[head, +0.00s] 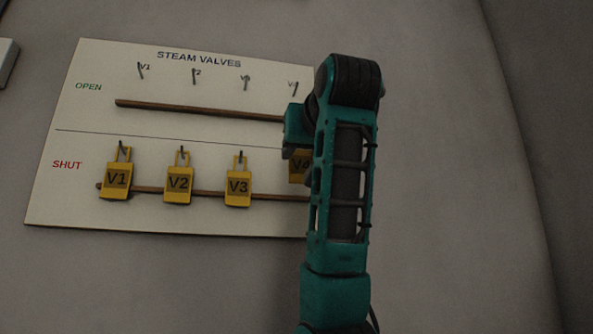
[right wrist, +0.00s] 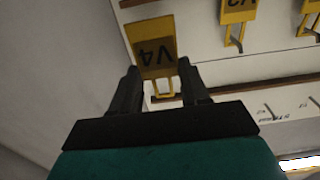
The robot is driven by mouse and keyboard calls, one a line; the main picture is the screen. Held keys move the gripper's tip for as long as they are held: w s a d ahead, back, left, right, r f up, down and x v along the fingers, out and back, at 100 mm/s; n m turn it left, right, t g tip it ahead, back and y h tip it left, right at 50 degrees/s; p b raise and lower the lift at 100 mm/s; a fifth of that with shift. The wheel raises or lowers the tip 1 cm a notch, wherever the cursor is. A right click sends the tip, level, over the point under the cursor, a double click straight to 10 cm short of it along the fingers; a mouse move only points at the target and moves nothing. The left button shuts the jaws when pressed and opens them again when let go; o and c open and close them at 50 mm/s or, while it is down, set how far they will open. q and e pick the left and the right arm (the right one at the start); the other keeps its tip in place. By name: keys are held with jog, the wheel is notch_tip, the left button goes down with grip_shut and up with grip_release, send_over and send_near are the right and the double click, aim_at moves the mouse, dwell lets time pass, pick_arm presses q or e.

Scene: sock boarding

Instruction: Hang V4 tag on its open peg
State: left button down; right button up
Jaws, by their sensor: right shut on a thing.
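The yellow V4 tag (head: 298,168) shows partly behind my right arm in the head view, at the right end of the SHUT row. In the right wrist view the V4 tag (right wrist: 153,45) appears upside down, its wire loop between my fingers. My right gripper (right wrist: 162,88) is shut on the tag at its loop end. In the head view the gripper (head: 295,133) is mostly hidden by my arm. The V4 open peg (head: 294,88) is bare, just above the gripper. The V4 shut peg is hidden. My left gripper is not in view.
The white STEAM VALVES board (head: 80,140) has a brown rail (head: 190,108) under the open pegs. Tags V1 (head: 117,180), V2 (head: 178,183) and V3 (head: 238,185) hang on shut pegs before a lower rail (head: 270,197). The other open pegs are bare.

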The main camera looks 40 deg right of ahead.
aim_at(301, 170)
jog(key=w+f, duration=0.1)
jog(key=w+d+f, duration=0.1)
jog(key=w, duration=0.1)
jog(key=w+d+f, duration=0.1)
jog(key=shift+w+d+p, duration=0.2)
jog(key=shift+d+p, duration=0.05)
jog(key=shift+p, duration=0.05)
jog(key=shift+s+r, duration=0.1)
jog(key=o, duration=1)
